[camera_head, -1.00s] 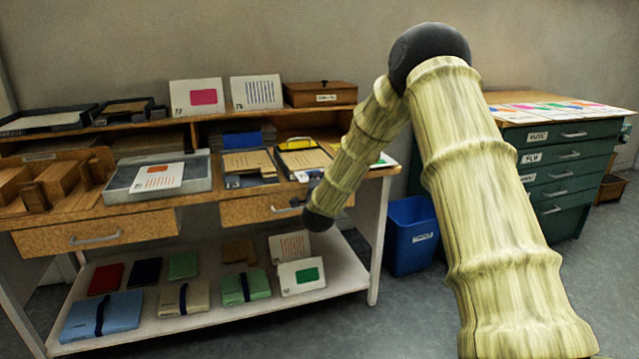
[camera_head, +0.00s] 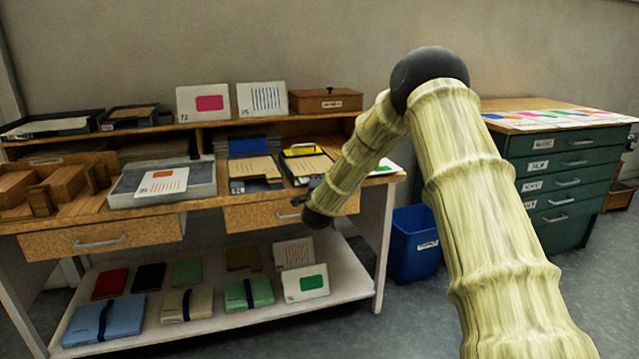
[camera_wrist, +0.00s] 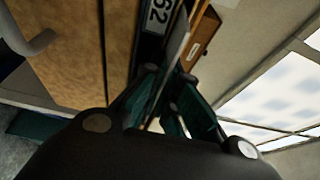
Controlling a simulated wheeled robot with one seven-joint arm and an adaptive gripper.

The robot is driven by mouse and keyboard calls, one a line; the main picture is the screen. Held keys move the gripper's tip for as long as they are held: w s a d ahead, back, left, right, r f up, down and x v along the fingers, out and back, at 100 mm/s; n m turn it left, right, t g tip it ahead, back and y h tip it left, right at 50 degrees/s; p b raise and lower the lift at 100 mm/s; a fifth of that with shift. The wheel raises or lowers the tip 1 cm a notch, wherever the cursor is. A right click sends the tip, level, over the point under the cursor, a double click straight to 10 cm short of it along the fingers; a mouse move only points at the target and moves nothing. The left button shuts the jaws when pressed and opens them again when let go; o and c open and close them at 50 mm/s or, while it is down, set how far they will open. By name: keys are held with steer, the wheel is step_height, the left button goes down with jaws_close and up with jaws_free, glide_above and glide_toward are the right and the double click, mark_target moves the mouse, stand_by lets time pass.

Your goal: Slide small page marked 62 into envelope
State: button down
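In the wrist view my gripper (camera_wrist: 166,78) has its two dark, green-sided fingers close together around a thin pale edge, seen edge-on, which looks like a page (camera_wrist: 180,38). Whether the fingers press on it is not clear. Just beyond the left finger is a white label reading 62 (camera_wrist: 159,14) on a dark surface. In the head view the gripper is hidden behind my arm at the table's front right. A brown, envelope-like sheet (camera_head: 252,167) lies in a dark tray left of my wrist. Another brown sheet (camera_head: 309,164) lies beside it under a yellow clip.
A grey tray with a printed card (camera_head: 163,182) stands left on the wooden table. Cards and a wooden box (camera_head: 326,100) stand on the upper shelf. Folders and books fill the lower shelf. A blue bin (camera_head: 414,243) and green cabinet (camera_head: 563,163) stand right.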

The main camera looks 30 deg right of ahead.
stand_by(0.3)
steer(key=c, duration=1.6)
jaws_free()
steer(key=shift+o, duration=0.2)
steer(key=v, duration=1.1)
steer(key=shift+s+a, duration=0.2)
steer(key=shift+s, duration=0.2)
